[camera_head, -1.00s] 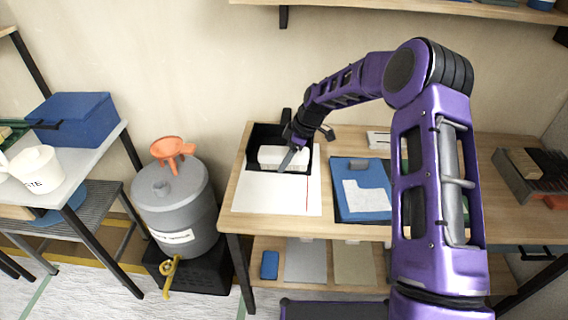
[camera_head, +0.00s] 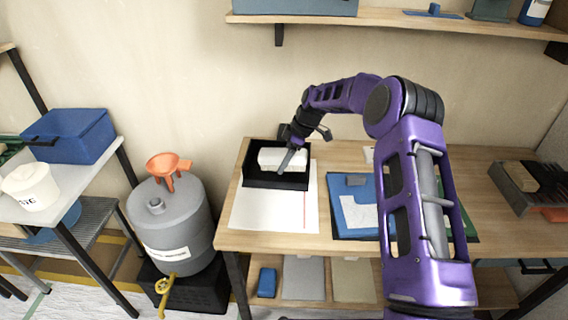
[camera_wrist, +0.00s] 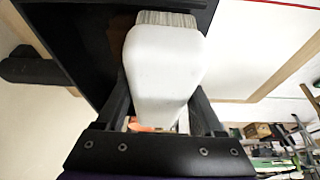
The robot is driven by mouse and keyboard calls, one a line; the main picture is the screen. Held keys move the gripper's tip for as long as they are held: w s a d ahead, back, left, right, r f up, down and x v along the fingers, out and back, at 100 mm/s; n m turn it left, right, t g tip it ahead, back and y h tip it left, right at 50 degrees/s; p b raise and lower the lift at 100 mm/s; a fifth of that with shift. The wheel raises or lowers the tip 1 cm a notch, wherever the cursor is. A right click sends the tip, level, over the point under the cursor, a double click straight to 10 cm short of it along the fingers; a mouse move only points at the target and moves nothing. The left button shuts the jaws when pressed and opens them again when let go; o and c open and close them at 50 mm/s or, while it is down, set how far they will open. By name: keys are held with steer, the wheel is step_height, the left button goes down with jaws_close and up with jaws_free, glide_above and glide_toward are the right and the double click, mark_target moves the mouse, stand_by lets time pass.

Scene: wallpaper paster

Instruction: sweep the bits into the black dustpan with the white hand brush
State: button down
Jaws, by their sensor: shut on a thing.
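The white hand brush (camera_head: 283,158) is at the black dustpan (camera_head: 268,181) on the table, over its opening in the head view. My gripper (camera_wrist: 163,108) is shut on the brush, with one black finger on each side of its white body. The brush's pale bristles (camera_wrist: 167,18) point away from my gripper, in front of the dark dustpan surface (camera_wrist: 75,30) in the wrist view. Whether the bristles touch it, I cannot tell. I cannot make out any bits; the brush and dustpan walls hide part of the pan's inside.
A white sheet with a red line (camera_head: 262,212) lies in front of the dustpan. A blue board (camera_head: 344,182) lies to its right. A grey barrel (camera_head: 172,222) with an orange funnel (camera_head: 168,166) stands left of the table. A shelf (camera_head: 390,17) hangs above.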

steer(key=shift+a+r+p, duration=0.1)
steer(key=shift+r+p, duration=1.2)
steer(key=shift+r, duration=1.9)
